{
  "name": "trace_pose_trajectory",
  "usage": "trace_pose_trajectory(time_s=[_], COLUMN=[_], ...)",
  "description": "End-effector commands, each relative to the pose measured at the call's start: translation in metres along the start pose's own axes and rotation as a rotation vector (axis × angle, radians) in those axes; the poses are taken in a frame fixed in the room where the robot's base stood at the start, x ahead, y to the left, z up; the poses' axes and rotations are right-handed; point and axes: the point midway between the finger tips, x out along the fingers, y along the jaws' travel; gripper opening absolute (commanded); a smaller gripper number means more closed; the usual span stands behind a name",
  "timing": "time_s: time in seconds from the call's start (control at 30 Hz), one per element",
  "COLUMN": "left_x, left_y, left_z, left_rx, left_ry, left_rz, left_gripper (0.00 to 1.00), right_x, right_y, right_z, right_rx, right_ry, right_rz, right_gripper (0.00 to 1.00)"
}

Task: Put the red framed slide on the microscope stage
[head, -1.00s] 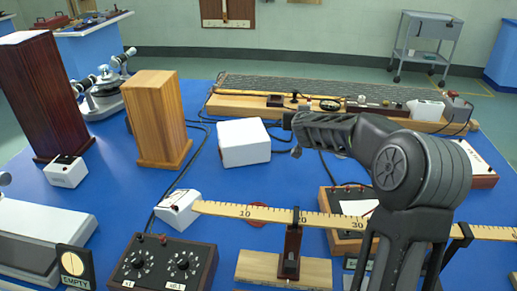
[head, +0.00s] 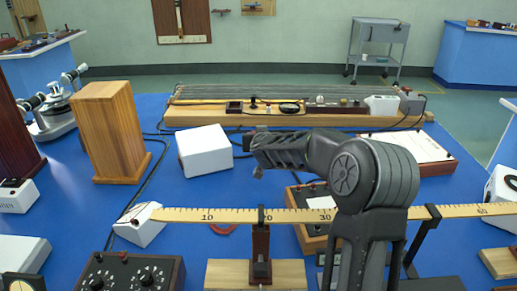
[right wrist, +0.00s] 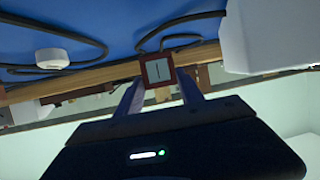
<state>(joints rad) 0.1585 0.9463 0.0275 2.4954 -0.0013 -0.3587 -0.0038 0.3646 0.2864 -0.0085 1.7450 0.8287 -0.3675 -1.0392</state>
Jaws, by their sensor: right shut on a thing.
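In the right wrist view my right gripper (right wrist: 160,88) is shut on a small red framed slide (right wrist: 158,70) with a pale centre and a dark line. The slide is held at the fingertips, clear of the things behind it. In the head view my right arm rises from the bottom and bends left, with its dark end above the blue bench. The slide cannot be made out in the head view. My left gripper is not in view.
A wooden block (head: 112,135), a white box (head: 205,150) and a yellow ruler (head: 185,215) on a stand are on the blue bench (head: 185,184). A long wooden-based apparatus (head: 210,116) lies at the back. A metal instrument (head: 52,118) stands at left. A white object (head: 503,190) shows at right.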

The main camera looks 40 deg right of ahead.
Motion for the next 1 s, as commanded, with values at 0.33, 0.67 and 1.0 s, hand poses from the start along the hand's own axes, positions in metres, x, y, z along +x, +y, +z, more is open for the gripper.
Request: trace_pose_trajectory(time_s=[0.33,0.67,1.0], left_x=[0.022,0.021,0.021], left_y=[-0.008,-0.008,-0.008], left_z=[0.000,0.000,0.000], left_rx=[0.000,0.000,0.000], left_ry=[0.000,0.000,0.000], left_rz=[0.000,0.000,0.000], left_gripper=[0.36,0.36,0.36], right_x=[0.015,0.015,0.015], right_y=[0.001,0.000,0.000], right_z=[0.036,0.036,0.036], right_rx=[-0.001,0.000,0.000], right_ry=[0.000,0.000,0.000], right_rz=[0.001,0.000,0.000], right_gripper=[0.00,0.00,0.66])
